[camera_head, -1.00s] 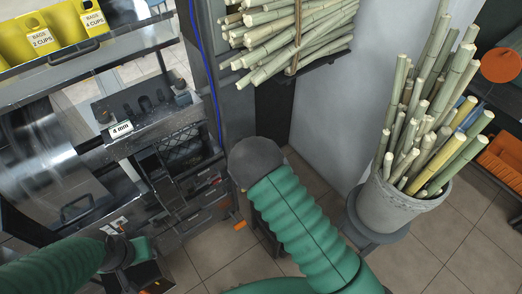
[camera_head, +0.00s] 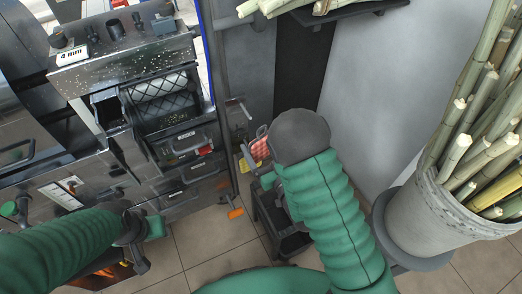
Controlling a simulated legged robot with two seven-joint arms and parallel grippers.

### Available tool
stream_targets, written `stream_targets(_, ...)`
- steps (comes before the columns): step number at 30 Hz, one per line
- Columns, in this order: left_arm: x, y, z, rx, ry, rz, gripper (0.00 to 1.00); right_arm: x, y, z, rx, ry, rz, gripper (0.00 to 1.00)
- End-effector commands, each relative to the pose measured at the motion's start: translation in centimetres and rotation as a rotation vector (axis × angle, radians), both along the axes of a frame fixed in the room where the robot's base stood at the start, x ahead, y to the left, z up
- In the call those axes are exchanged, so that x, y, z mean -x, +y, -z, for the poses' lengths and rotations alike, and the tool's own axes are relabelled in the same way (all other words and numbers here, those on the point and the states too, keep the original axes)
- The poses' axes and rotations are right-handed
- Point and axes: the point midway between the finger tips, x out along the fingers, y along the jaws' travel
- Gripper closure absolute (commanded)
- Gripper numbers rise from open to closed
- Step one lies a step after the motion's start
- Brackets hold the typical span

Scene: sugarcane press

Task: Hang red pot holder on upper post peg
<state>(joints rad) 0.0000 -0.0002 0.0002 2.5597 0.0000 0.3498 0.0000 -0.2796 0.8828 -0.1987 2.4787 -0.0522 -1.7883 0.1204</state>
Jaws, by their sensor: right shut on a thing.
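The red pot holder (camera_head: 260,149) shows as a small red-and-white patch just left of my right wrist. My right gripper (camera_head: 264,172) is shut on it, mostly hidden beside my dark wrist cap and green sleeve. The metal post (camera_head: 222,120) stands left of the pot holder. An upper peg (camera_head: 240,106) sticks out to the right from it, above and left of the pot holder and apart from it. My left gripper (camera_head: 138,256) is at the lower left, in front of the press; its fingers are too unclear to judge.
The press (camera_head: 125,50) with its drawers fills the left. A yellow item (camera_head: 246,160) is beside the pot holder, and an orange item (camera_head: 235,213) is low by the post. A bucket (camera_head: 440,215) of sugarcane stands at right, a grey wall (camera_head: 370,90) behind.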

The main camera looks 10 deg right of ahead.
Motion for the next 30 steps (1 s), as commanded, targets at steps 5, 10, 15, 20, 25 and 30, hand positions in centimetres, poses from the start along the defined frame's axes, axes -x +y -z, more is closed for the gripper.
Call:
stream_targets(5,0.0,0.0,-0.1,0.000,0.000,0.000,0.64,-1.3,0.6,0.1,0.002,0.000,-0.003,0.51)
stream_targets(10,0.0,0.0,-0.1,0.000,0.000,0.000,0.64,-2.5,0.8,0.2,0.001,0.000,-0.003,0.51)
stream_targets(15,0.0,0.0,-0.1,0.000,0.001,0.000,0.64,-3.7,0.9,0.3,0.001,-0.001,-0.002,0.51)
stream_targets(20,0.0,0.0,0.0,0.000,0.001,0.000,0.64,-4.8,1.1,0.4,0.001,-0.001,-0.002,0.51)
stream_targets(25,0.0,0.0,0.0,0.000,0.001,0.000,0.64,-6.0,1.4,0.6,0.002,0.000,-0.002,0.51)
stream_targets(30,0.0,0.0,0.2,0.000,0.001,0.000,0.64,-7.2,1.7,0.7,0.001,0.000,-0.002,0.51)
